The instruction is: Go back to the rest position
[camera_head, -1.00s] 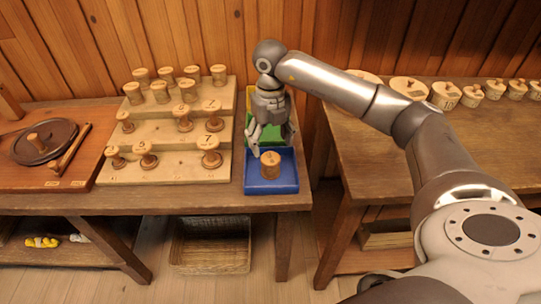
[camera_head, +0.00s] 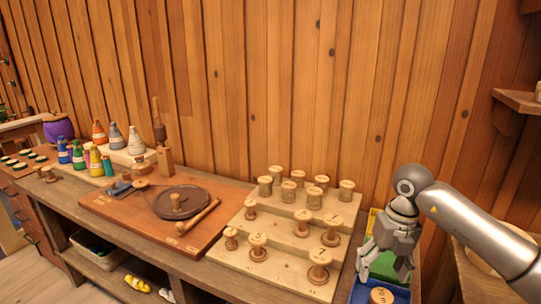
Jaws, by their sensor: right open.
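My right gripper (camera_head: 384,266) is at the right of the view, open and empty, with its fingers pointing down over the trays. A turned wooden spool (camera_head: 381,296) stands in the blue tray (camera_head: 402,295) below the gripper, apart from it and partly cut off by the bottom edge. A green tray (camera_head: 383,268) lies behind the blue one and is partly hidden by the gripper. The stepped wooden rack (camera_head: 276,272) left of the gripper holds several spools on its levels. My left gripper is not in view.
A board with a dark round disc (camera_head: 182,203) and a wooden handle lies left of the rack. Several coloured bottles and cones (camera_head: 97,160) stand farther left. A plank wall (camera_head: 250,90) closes the back. A small shelf (camera_head: 518,101) juts out at upper right.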

